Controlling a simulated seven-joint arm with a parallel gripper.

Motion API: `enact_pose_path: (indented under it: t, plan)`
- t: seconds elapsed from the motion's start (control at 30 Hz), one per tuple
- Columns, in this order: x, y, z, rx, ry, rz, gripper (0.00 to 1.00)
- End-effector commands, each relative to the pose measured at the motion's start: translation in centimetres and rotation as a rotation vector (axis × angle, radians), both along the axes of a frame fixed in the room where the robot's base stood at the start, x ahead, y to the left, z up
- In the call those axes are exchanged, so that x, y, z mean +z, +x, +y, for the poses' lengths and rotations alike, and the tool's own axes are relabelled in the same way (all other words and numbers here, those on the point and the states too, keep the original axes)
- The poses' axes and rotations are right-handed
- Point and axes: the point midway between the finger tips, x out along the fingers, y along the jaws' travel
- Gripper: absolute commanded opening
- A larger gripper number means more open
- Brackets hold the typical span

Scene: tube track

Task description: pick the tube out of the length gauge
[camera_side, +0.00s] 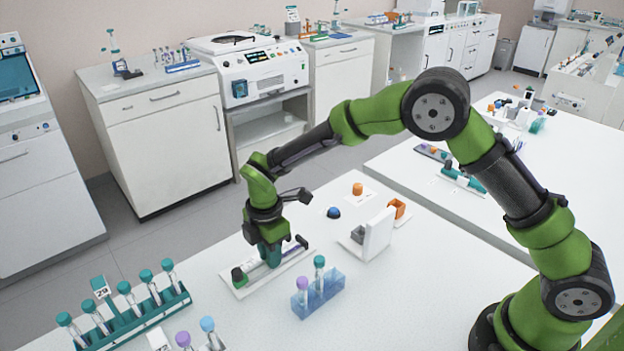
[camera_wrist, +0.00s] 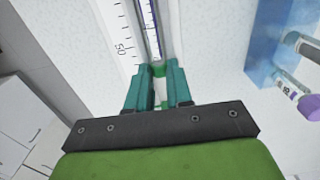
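A blue rack (camera_side: 320,300) with two capped tubes stands close in front of the gauge. A teal rack (camera_side: 140,322) with several tubes is at lower left. A white upright stand (camera_side: 378,235), a blue dome (camera_side: 334,212) and an orange-topped item (camera_side: 357,189) are behind, to the right.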

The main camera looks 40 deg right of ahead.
Motion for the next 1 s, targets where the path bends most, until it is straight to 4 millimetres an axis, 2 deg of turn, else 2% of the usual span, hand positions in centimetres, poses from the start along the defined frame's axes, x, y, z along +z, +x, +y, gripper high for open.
enact_pose_path:
  t: [0.33, 1.0]
  plan:
    - [0.3, 0.0, 0.0, 0.000, 0.000, -0.002, 0.00]
    - [4.3, 0.1, 0.0, 0.000, 0.000, -0.003, 0.00]
